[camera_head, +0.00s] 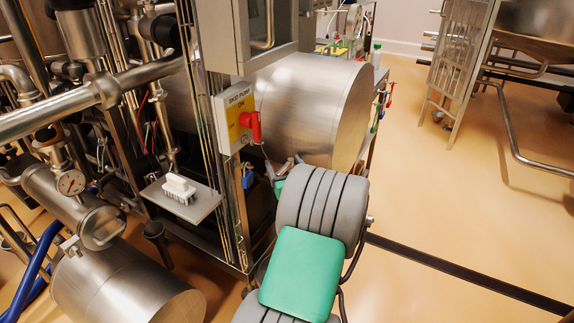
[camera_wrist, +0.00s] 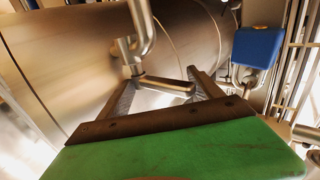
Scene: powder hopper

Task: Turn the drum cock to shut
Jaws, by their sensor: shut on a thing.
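The drum cock (camera_wrist: 127,52) shows in the wrist view as a small metal valve body under a bent pipe, in front of the steel drum (camera_wrist: 65,60). Its lever (camera_wrist: 168,85) points right across the picture, roughly crosswise to the pipe. My gripper (camera_wrist: 163,77) has a finger on either side of the lever and is shut on it. In the head view my gripper (camera_head: 284,170) is at the lower front of the drum (camera_head: 315,100), mostly behind my own wrist, which hides the cock there.
A switch panel with a red handle (camera_head: 252,124) is just left of the drum. A blue padlock (camera_head: 248,178) hangs below it and looks close to the right finger in the wrist view. A white brush (camera_head: 179,186) lies on a small shelf.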

